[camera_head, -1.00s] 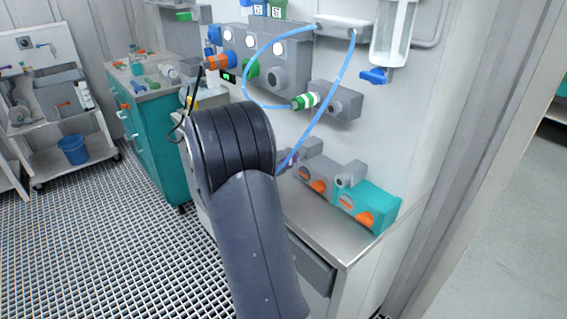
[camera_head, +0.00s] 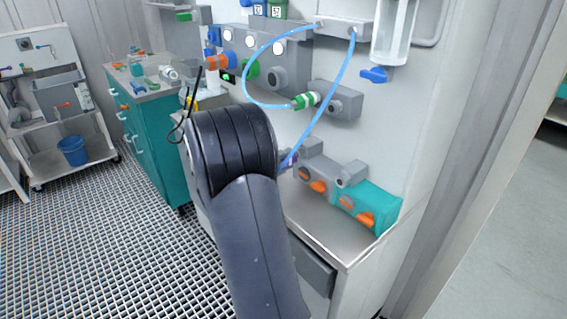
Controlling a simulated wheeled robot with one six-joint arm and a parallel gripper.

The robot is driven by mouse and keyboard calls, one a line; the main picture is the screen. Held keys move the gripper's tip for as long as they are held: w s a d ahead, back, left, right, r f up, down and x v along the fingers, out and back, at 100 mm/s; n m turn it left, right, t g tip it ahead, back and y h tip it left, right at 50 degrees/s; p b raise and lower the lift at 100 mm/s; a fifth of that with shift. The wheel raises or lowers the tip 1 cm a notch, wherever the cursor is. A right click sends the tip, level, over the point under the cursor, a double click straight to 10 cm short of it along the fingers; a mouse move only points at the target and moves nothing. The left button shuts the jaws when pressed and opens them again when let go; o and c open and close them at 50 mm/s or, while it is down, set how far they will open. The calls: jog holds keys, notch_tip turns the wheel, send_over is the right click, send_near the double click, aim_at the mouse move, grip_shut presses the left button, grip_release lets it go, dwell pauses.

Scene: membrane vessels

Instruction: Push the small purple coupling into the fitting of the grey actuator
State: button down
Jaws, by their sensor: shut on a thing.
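The small purple coupling (camera_head: 292,159) shows only as a small patch at the lower end of the blue tube (camera_head: 324,118), just right of my dark arm. It is close to a grey block (camera_head: 311,147) above the bench, which may be the grey actuator; its fitting cannot be made out. I cannot tell whether coupling and block touch. My gripper is hidden behind my own arm, so its fingers and their hold do not show.
A grey unit with orange knobs (camera_head: 317,173) and a teal box (camera_head: 371,201) sit on the bench (camera_head: 325,236). A green-and-white coupling (camera_head: 306,101) joins the tube's other loop to a grey wall block (camera_head: 341,105). A blue valve (camera_head: 374,75) hangs above.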

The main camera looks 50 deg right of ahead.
jog(key=shift+s+d+b, duration=0.1)
jog(key=shift+d+b, duration=0.2)
jog(key=shift+d, duration=0.35)
dwell(0.4)
jog(key=c, duration=0.9)
grip_release()
jog(key=shift+a, duration=0.1)
jog(key=a, duration=0.7)
jog(key=w+a, duration=0.1)
jog(key=a, duration=0.2)
jog(key=shift+w+a, duration=0.1)
jog(key=shift+a, duration=0.25)
jog(key=shift+d, duration=0.1)
jog(key=d, duration=0.7)
jog(key=s+d, duration=0.1)
jog(key=d, duration=0.2)
jog(key=shift+s+d, duration=0.1)
jog(key=shift+d, duration=0.25)
jog(key=shift+a, duration=0.15)
